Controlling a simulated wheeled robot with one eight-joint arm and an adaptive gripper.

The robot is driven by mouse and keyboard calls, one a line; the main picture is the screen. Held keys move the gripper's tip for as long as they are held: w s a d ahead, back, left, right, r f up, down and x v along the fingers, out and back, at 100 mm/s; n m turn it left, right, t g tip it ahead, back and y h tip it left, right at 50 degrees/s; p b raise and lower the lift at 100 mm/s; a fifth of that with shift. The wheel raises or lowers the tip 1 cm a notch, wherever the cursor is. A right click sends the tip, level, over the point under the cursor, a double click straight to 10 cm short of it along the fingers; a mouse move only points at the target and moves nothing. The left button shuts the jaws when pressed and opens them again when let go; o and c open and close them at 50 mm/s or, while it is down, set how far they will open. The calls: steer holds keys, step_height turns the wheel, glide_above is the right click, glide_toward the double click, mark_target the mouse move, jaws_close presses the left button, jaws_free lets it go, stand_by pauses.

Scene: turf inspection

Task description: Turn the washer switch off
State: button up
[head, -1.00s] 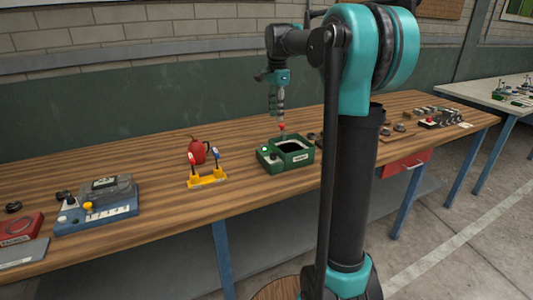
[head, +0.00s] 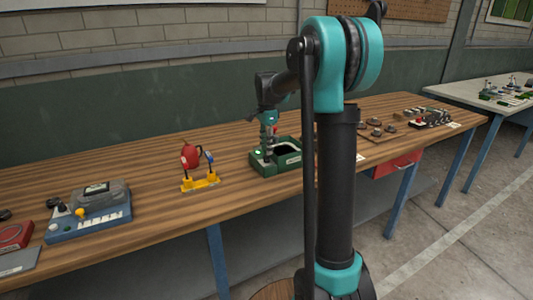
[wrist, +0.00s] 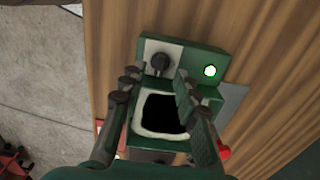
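The washer, a green box (head: 290,161) with a dark open basin, stands on the wooden bench in the head view; its green body (wrist: 185,47) also shows in the wrist view. The lamp also shows in the head view (head: 257,155). My gripper (wrist: 158,77) is open and empty, its fingers apart over the basin with their tips close to the switch. I cannot tell whether they touch it. In the head view my gripper (head: 268,150) is low over the washer's left part.
A blue-and-grey device (head: 90,212) is farther left. Bare bench lies between these.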

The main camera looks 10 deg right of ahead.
mark_target(267, 158)
steer(key=shift+f, duration=1.55)
jaws_close()
